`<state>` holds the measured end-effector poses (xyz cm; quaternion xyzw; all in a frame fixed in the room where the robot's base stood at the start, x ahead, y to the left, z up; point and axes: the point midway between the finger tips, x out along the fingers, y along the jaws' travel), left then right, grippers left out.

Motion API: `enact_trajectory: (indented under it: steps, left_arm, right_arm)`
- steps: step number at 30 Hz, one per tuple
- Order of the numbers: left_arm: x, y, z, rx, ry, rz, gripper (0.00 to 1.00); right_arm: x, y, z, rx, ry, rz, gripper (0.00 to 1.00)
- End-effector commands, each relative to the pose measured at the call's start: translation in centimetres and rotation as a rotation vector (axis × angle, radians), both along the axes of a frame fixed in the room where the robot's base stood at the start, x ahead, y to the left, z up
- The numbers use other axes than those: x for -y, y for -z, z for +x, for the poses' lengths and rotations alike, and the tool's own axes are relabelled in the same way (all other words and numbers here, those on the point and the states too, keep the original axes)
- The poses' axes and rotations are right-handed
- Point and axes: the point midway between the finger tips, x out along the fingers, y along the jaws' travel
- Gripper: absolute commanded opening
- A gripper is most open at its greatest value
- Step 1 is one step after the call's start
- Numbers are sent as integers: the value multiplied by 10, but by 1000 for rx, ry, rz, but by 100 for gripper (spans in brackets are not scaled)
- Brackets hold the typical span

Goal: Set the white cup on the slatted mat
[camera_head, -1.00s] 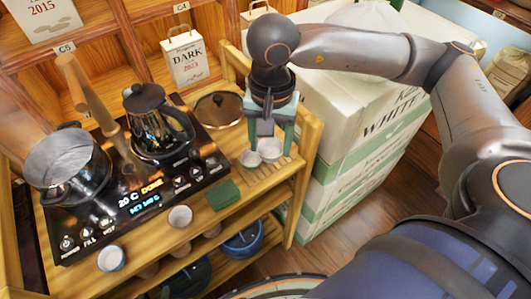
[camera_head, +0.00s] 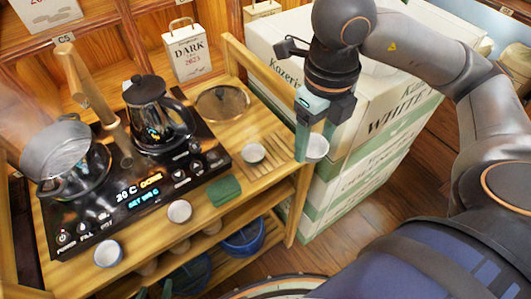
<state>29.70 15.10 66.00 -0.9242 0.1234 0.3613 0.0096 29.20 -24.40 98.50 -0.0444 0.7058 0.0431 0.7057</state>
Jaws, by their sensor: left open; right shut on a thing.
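The slatted mat (camera_head: 276,148) lies on the right end of the wooden shelf top. One small white cup (camera_head: 253,153) stands on its left part. My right gripper (camera_head: 314,140) is shut on another small white cup (camera_head: 317,150), at the right side of the shelf and apart from the mat. The fingers hide part of this held cup. My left gripper is not in view.
A black cooktop (camera_head: 140,200) bears a steaming pot (camera_head: 58,150) and a dark kettle (camera_head: 158,120). A green cloth (camera_head: 225,190) and two more cups (camera_head: 179,211) (camera_head: 108,253) are near the front edge. White boxes (camera_head: 350,170) stand at the right.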

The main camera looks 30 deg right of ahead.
Motion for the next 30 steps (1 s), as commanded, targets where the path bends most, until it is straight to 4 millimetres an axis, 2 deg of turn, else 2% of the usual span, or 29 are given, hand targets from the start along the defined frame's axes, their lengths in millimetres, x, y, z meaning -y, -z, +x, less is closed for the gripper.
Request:
enact_trajectory:
  steps: [3,6,11,14,23,27,30]
  left_arm:
    - [1,1,0,-2,3,-1,66]
    - [2,0,0,0,4,-3,66]
    - [3,0,1,1,6,-4,66]
    - [4,1,1,1,6,-5,66]
    - [6,4,0,-4,13,-6,66]
    - [7,7,0,-4,14,-8,66]
    - [8,7,0,-5,16,-8,66]
  right_arm:
    - [5,-1,-6,-1,204,0,10]
    - [8,-2,-10,0,326,0,10]
    - [10,-2,-8,-1,420,2,10]
    - [10,5,5,-5,434,2,10]
    - [12,37,78,-4,432,2,10]
    - [14,65,100,-5,431,-1,10]
    - [14,78,111,-3,429,0,10]
